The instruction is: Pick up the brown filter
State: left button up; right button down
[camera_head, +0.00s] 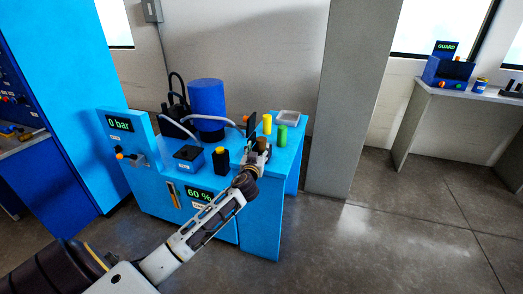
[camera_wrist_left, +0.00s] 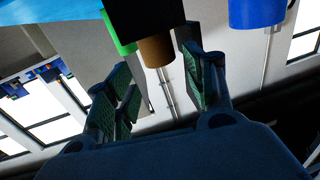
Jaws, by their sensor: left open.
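The brown filter (camera_head: 262,142) stands on the right part of the blue machine's top, partly hidden by my left gripper (camera_head: 259,155). In the left wrist view the brown filter (camera_wrist_left: 155,51) shows as a short brown cylinder, between the lines of the two green-padded fingers and near their tips. My left gripper (camera_wrist_left: 160,64) is open there, and I see no clear contact with the filter. A black block (camera_wrist_left: 145,18) covers part of the filter's upper end in that view. My right gripper is not in view.
A green cylinder (camera_head: 282,135) and a yellow one (camera_head: 267,124) stand close to the filter. A clear tray (camera_head: 288,117) lies behind them. A tall blue cylinder (camera_head: 207,98) with hoses and a black box with a yellow top (camera_head: 221,160) stand to the left.

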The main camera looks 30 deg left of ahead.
aim_at(261, 143)
pick_arm(q)
jog(key=shift+w+a, duration=0.15)
jog(key=shift+w, duration=0.15)
jog(key=shift+w, duration=0.15)
jog(key=shift+b+x, duration=0.35)
jog(key=shift+x, duration=2.05)
jog(key=shift+f, duration=0.1)
jog(key=shift+c, duration=0.4)
jog(key=c, duration=0.7)
